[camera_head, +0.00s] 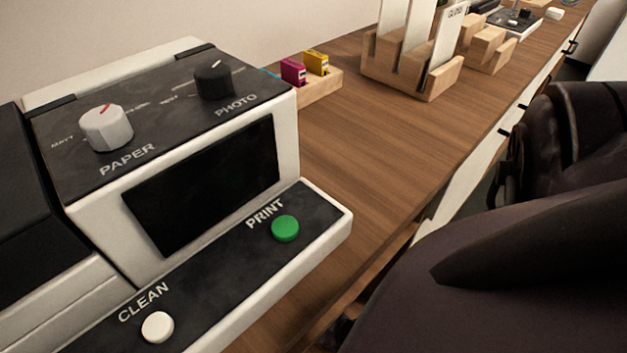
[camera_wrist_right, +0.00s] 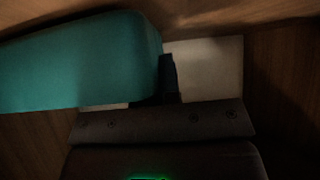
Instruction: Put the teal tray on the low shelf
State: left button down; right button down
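The teal tray (camera_wrist_right: 75,60) fills the upper left of the right wrist view, close to the camera, and runs out of the left edge. My right gripper (camera_wrist_right: 165,78) shows as dark fingers near the middle, close together at the tray's right end. They look shut on the tray, though the tray hides part of them and the grip itself is in shadow. The tray, the low shelf and both grippers do not show in the head view. My left gripper is in neither view.
Dim wooden surfaces (camera_wrist_right: 285,75) and a pale panel (camera_wrist_right: 215,65) lie around the tray. In the head view a printer (camera_head: 200,190) stands on the wooden desk (camera_head: 370,150), with a wooden rack (camera_head: 433,85) and ink cartridges (camera_head: 293,72) behind.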

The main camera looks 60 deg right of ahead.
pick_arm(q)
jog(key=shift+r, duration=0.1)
pick_arm(e)
jog(key=shift+w+f, duration=0.1)
jog(key=shift+f, duration=0.15)
jog(key=shift+f, duration=0.15)
jog(key=c, duration=1.3)
grip_release()
pick_arm(q)
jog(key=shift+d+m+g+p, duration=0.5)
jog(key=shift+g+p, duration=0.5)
jog(key=shift+p, duration=1.5)
pick_arm(e)
jog(key=shift+v, duration=6.15)
